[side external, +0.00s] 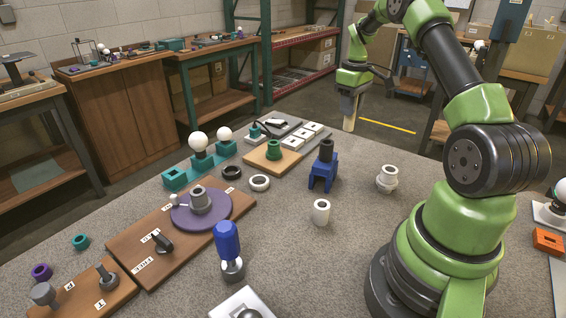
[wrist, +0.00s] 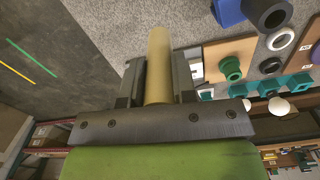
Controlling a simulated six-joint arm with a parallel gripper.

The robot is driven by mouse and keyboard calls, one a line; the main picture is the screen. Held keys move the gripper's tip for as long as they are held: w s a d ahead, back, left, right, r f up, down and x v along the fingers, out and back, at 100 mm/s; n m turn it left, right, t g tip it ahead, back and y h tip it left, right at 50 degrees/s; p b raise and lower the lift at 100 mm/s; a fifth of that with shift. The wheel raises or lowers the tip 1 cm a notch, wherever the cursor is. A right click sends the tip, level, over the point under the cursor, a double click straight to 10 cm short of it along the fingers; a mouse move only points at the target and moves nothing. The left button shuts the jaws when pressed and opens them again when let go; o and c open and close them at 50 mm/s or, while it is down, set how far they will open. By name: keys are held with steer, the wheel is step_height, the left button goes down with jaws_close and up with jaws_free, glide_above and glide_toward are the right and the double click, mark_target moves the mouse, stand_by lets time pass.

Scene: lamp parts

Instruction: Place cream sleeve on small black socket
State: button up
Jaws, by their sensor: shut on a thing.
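A cream sleeve (side external: 349,112), long and tubular, hangs upright below my gripper (side external: 352,92) in the side view, above and beyond the far edge of the table. In the wrist view my gripper (wrist: 156,88) is shut on the cream sleeve (wrist: 159,55), its two jaws on either side. A small black socket (side external: 327,148) stands upright in a blue holder (side external: 323,174), to the left of and lower than the sleeve. The black socket (wrist: 272,14) and part of the blue holder (wrist: 229,10) show at the wrist view's top right. The sleeve and socket are apart.
A green socket (side external: 274,149) on a wooden board, black and white rings (side external: 260,182) and teal lamp holders (side external: 202,162) stand left of the blue holder.

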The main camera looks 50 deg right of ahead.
steer(key=w+a+r+n, duration=0.2)
steer(key=w+a+n, duration=0.3)
steer(key=w+a, duration=0.8)
steer(key=w+a+r+n, duration=0.15)
steer(key=a+n, duration=0.35)
steer(key=a, duration=1.6)
steer(key=s+a+r+n, duration=0.2)
steer(key=s+a+n, duration=0.45)
steer(key=a, duration=0.85)
steer(key=s+a+r+n, duration=0.25)
steer(key=s+a, duration=0.65)
steer(key=a, duration=0.6)
step_height(320, 180, down, 11)
steer(key=s, duration=0.1)
steer(key=shift+f, duration=0.2)
